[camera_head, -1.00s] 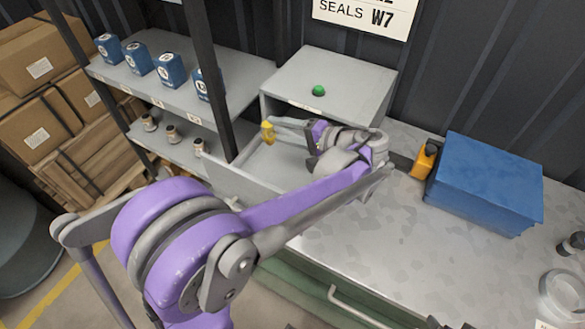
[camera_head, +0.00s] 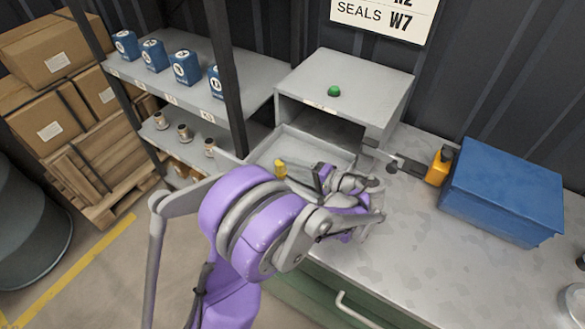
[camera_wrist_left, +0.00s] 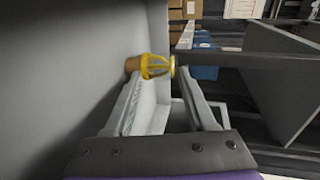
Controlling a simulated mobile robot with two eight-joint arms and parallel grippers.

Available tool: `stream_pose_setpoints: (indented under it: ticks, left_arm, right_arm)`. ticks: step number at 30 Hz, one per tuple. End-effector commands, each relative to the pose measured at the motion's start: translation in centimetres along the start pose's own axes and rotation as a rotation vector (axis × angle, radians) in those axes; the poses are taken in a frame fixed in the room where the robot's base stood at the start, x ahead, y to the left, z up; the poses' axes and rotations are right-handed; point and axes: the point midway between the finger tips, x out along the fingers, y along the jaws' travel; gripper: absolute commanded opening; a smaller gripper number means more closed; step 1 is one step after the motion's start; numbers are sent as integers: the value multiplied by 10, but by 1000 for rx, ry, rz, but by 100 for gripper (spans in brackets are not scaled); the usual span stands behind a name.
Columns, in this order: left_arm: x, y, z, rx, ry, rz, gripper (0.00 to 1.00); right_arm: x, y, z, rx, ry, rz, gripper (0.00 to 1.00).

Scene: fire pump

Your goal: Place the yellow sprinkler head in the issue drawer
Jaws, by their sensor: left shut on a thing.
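The yellow sprinkler head (camera_head: 281,169) is between the fingertips of my left gripper (camera_head: 298,172). The left wrist view shows the yellow cage of the head (camera_wrist_left: 156,66) and its brownish base, with the left gripper's two fingers (camera_wrist_left: 155,72) shut on it. The issue drawer (camera_head: 312,150) is a pale grey tray pulled out from a grey cabinet (camera_head: 345,88). In the head view the sprinkler head appears over the drawer's near left part; its height above the floor of the drawer is hard to tell. My arm hides the drawer's near side. My right gripper is out of view.
A green knob (camera_head: 334,91) sits on the cabinet. An orange item (camera_head: 438,166) with a grey bar stands beside a blue box (camera_head: 502,190) at right. Shelves (camera_head: 185,78) with blue containers and small fittings stand at left. The bench (camera_head: 440,255) is clear in front.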

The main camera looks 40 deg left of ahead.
Motion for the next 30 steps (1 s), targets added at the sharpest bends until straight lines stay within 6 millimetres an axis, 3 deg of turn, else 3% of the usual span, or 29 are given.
stream_pose_setpoints:
  ticks: [8, 9, 11, 21, 26, 30]
  left_arm:
    - [1, 2, 0, 0, 0, 0, 0]
    - [1, 3, 0, 0, 0, 0, 58]
    - [0, 2, 0, 0, 0, 0, 68]
    - [-1, -2, 0, 0, 1, 0, 70]
    - [-25, 0, -1, 2, 4, 1, 70]
    - [-56, 0, -1, 2, 5, 1, 70]
  right_arm:
    - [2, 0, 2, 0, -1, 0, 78]
    - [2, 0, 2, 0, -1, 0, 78]
    - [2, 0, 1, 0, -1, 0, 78]
    - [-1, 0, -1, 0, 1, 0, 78]
    - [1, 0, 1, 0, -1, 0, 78]
    - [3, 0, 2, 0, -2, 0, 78]
